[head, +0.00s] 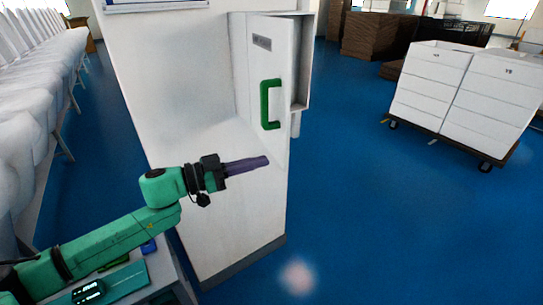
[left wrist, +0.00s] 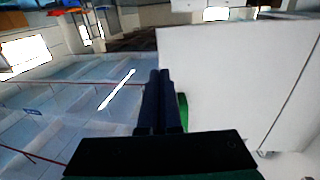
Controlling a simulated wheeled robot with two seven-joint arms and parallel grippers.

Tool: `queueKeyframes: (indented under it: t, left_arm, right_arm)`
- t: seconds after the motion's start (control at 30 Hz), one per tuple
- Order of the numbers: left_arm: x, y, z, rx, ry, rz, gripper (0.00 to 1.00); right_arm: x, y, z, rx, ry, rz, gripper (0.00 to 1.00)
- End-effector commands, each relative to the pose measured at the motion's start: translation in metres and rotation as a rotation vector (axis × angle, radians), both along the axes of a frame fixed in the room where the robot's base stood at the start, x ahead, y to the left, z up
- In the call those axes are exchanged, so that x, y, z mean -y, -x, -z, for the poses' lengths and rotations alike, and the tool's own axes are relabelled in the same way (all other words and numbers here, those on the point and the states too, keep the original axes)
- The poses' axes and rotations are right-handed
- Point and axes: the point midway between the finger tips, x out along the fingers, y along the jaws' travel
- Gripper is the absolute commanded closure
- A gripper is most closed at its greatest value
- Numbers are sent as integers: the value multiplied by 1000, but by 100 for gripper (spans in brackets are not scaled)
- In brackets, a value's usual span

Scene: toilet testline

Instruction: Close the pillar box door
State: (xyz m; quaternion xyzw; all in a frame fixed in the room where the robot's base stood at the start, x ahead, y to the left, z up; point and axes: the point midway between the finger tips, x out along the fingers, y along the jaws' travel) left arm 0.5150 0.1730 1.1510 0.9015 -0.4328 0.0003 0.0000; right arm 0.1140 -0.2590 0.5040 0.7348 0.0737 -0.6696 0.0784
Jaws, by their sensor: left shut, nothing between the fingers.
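The white pillar box door (head: 258,70) stands open on the white pillar (head: 180,80), with the box's side and interior edge (head: 301,60) showing to its right. A green handle (head: 270,104) is on the door's face. My left gripper (head: 266,161) is shut and empty, below the handle and in front of the pillar in the head view. In the left wrist view its dark fingers (left wrist: 158,76) are together beside a white panel (left wrist: 230,75); a bit of green (left wrist: 183,108) shows just right of them. Contact with the door cannot be told. My right gripper is out of view.
A cart with stacked white boxes (head: 465,95) stands at the right. Brown stacks (head: 378,38) are at the back. A row of white-covered items (head: 35,90) runs along the left. The blue floor (head: 400,220) right of the pillar is clear.

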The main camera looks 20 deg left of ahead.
Motion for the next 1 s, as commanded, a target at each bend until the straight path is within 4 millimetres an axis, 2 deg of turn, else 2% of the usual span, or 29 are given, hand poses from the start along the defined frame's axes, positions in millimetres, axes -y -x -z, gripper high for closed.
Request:
queueKeyframes:
  t: [0.03, 0.1, 0.27, 0.73, 1.0]
  left_arm:
    - [6, -6, -8, 5, 5, -1, 100]
    - [16, -13, -8, 4, 5, 0, 100]
    - [29, -23, -3, 1, 2, 0, 100]
    - [32, -25, 0, 1, 1, -6, 100]
    - [41, -30, -2, -1, 3, -86, 100]
  right_arm:
    - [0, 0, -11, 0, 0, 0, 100]
    - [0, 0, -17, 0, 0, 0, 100]
    - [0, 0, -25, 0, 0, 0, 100]
    - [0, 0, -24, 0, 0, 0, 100]
    - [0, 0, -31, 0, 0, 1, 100]
